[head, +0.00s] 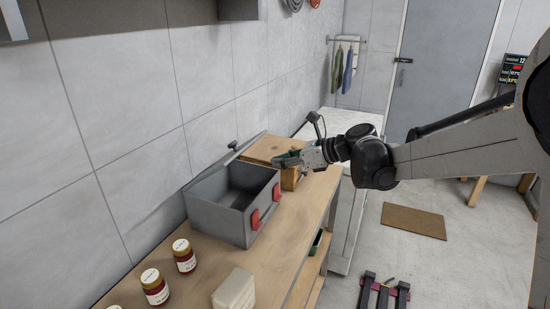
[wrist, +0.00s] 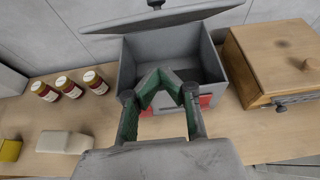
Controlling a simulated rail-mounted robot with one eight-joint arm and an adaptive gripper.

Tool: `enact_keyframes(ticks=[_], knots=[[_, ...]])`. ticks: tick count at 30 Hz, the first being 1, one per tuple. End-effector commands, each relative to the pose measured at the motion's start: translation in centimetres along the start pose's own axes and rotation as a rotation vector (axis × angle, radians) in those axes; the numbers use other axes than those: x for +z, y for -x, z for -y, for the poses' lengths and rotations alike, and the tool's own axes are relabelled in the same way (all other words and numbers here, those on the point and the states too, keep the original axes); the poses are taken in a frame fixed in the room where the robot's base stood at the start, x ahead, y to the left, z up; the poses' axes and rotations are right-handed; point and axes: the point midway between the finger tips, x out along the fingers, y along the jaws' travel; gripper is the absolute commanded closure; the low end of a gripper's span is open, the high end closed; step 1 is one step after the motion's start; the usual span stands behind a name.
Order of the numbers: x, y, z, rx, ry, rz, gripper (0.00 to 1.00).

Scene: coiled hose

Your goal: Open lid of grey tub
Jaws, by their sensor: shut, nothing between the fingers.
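The grey tub (head: 222,222) stands on the wooden bench, and its inside shows empty. Its lid (head: 228,157) is raised and leans back towards the wall, with a dark knob on it. Two red latches (head: 254,219) sit on the tub's front. In the wrist view the tub (wrist: 128,70) lies beyond the fingers, with the tilted lid (wrist: 165,19) behind its opening. My gripper (head: 281,160) is shut and empty, to the right of the tub in the head view. In the wrist view its green-padded fingers (wrist: 163,76) meet and hide part of the tub's front.
A wooden box (wrist: 272,60) with a knobbed lid stands right of the tub, close to my gripper. Several red jars (head: 184,256) and a pale block (head: 234,290) are on the bench at the left and front. The tiled wall is close behind the bench.

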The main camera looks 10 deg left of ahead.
Motion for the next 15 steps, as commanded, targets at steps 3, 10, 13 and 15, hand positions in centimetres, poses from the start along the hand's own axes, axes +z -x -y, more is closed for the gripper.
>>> enact_keyframes(ticks=[3,10,13,15], knots=[[0.1,-2.2,0.0,0.003,0.003,-0.001,1.00],[0.1,-6.5,0.0,0.003,0.003,-0.001,1.00],[0.1,-8.3,0.0,0.002,0.004,-0.001,1.00],[1.3,-8.4,0.0,0.001,0.003,-0.001,1.00]])
